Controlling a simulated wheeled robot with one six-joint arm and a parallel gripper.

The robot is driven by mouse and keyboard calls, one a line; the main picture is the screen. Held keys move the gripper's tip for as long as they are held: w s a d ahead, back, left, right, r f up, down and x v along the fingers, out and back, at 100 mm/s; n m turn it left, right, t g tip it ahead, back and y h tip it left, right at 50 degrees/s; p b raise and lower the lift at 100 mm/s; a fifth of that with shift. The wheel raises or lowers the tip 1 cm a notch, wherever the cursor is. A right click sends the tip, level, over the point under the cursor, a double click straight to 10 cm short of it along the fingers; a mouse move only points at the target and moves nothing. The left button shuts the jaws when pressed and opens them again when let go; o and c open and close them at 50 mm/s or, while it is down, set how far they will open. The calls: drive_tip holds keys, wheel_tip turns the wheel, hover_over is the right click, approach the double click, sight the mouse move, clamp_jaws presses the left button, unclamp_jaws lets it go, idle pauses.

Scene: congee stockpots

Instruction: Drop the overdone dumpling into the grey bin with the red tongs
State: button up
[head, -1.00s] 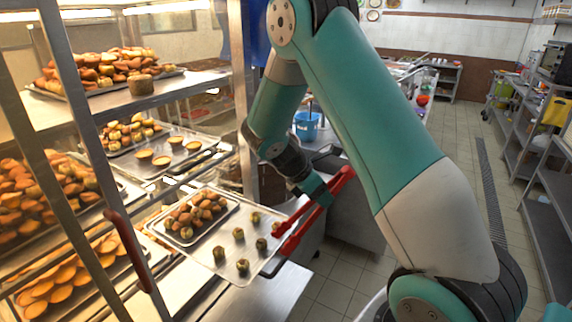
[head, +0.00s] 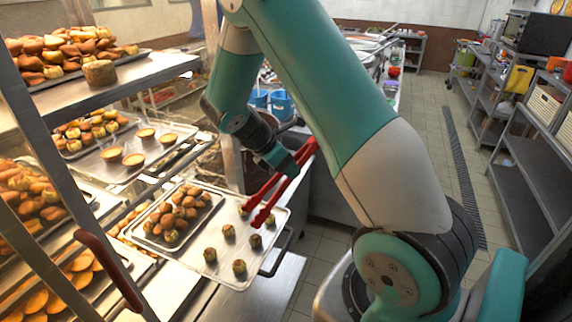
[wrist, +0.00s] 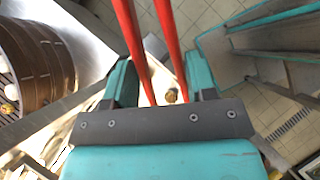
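My gripper (head: 284,162) is shut on the red tongs (head: 291,178), whose arms reach down and left over the right part of a metal tray (head: 205,273). The tongs' arms (wrist: 130,35) also show in the wrist view, spread apart between my fingers (wrist: 160,82). Several small dark-topped dumplings (head: 239,267) stand spaced out on the tray. One dumpling (head: 270,221) is close to the tong tips; I cannot tell if they touch. A small brownish thing (wrist: 172,96) shows between the tong arms. I cannot tell which dumpling is overdone. I cannot make out a grey bin.
A smaller tray of brown pastries (head: 175,214) sits on the metal tray's left. A glass-front rack with loaded shelves (head: 150,82) fills the left. Blue buckets (head: 282,103) stand behind my arm. The floor aisle (head: 425,130) is clear, with shelves (head: 525,170) at right.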

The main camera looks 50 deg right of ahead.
drive_tip(key=shift+f, duration=0.15)
wheel_tip(320, 180, down, 10)
drive_tip(key=b, duration=0.9)
drive_tip(key=c, duration=0.7)
wheel_tip(320, 180, up, 13)
drive_tip(key=p, duration=1.3)
drive_tip(key=shift+f, duration=0.2)
drive_tip(key=shift+c, duration=0.3)
drive_tip(key=shift+f, duration=0.15)
